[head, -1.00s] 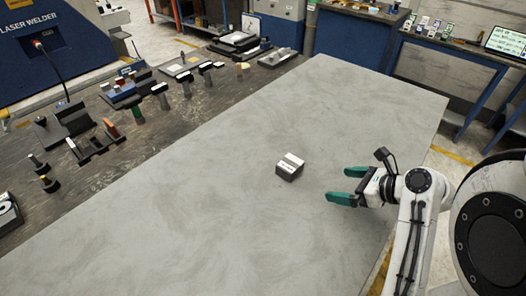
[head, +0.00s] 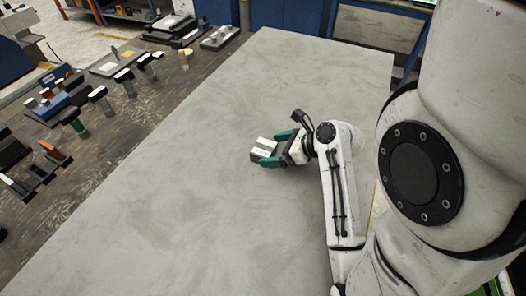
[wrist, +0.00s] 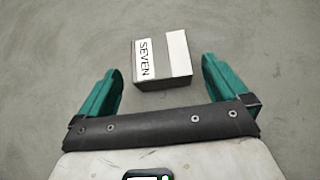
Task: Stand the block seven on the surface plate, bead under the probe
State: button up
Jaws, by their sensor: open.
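The block seven (head: 263,149) is a small grey block with a white top strip, on the pale grey table. In the wrist view the block (wrist: 162,62) shows a white label reading SEVEN and a second white patch. My gripper (head: 275,148) has green fingers, spread apart. Whether the fingers are at the block's height is hard to tell. I cannot make out the surface plate, bead or probe.
The pale grey table (head: 170,180) is bare around the block. Along its left side runs a dark bench (head: 135,100) with several tools and small fixtures. A grey slab with a light piece (head: 117,61) lies at its far part. Blue cabinets (head: 290,20) stand beyond.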

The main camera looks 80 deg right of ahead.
aim_at(267, 149)
jog(key=shift+x, duration=2.3)
jog(key=shift+r, duration=0.1)
jog(key=shift+c, duration=0.5)
grip_shut()
jog(key=shift+w+r, duration=0.1)
